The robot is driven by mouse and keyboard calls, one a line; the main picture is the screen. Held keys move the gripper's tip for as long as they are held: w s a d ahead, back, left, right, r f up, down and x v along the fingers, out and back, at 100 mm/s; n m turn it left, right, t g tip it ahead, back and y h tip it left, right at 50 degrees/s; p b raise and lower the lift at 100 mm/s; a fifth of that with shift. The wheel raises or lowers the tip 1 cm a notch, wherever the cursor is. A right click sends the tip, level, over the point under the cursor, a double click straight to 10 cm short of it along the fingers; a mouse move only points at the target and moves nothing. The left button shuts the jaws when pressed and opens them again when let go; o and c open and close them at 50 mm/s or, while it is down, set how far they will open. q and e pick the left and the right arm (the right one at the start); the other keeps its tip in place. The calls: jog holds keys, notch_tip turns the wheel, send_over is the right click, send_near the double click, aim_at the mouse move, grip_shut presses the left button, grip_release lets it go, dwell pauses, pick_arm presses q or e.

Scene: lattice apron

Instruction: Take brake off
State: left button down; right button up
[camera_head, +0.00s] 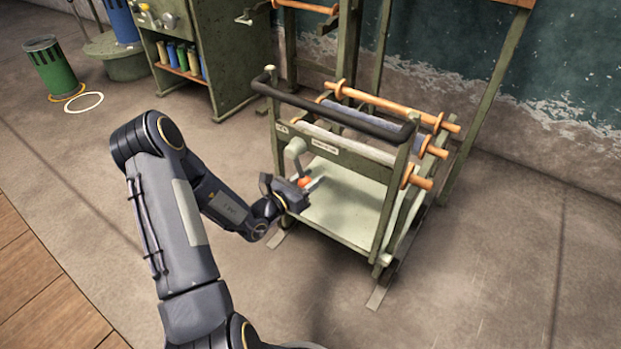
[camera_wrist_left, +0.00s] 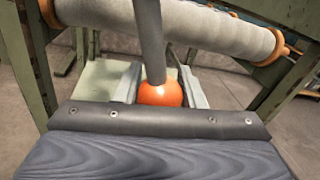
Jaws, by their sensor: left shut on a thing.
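The brake lever (camera_head: 295,156) is a grey arm on the front of a green metal cart, with an orange ball knob (camera_head: 304,182) at its lower end. In the left wrist view the orange knob (camera_wrist_left: 161,94) sits between the two fingers at the end of the grey lever shaft (camera_wrist_left: 150,40). My left gripper (camera_head: 308,184) is shut on the knob, in front of the cart's pale lower shelf. The lever hangs down, slightly slanted. My right gripper is not in either view.
The cart has a dark push bar (camera_head: 340,114) above the lever and cloth rolls (camera_head: 345,142) on orange-ended rods. A green shelf unit (camera_head: 215,50) stands behind at left. A green bin (camera_head: 52,68) stands farther left. The floor in front is clear.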

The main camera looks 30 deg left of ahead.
pick_arm(q)
jog(key=shift+a+f+m, duration=0.15)
jog(key=shift+a+m, duration=0.4)
jog(key=shift+m, duration=0.05)
jog(key=shift+a+f+m, duration=0.15)
jog(key=shift+a+m, duration=0.35)
jog(key=shift+m, duration=0.1)
jog(key=shift+w+a+r+m+g+y+b, duration=0.15)
jog(key=shift+a+m+g+y+b, duration=0.15)
jog(key=shift+a+m, duration=1.05)
jog(key=shift+w+a+r+m+g+y+b, duration=0.1)
jog(key=shift+a+m+g+y+b, duration=0.2)
jog(key=shift+a+m, duration=1.05)
jog(key=c, duration=0.9)
grip_release()
jog(key=shift+c, duration=0.2)
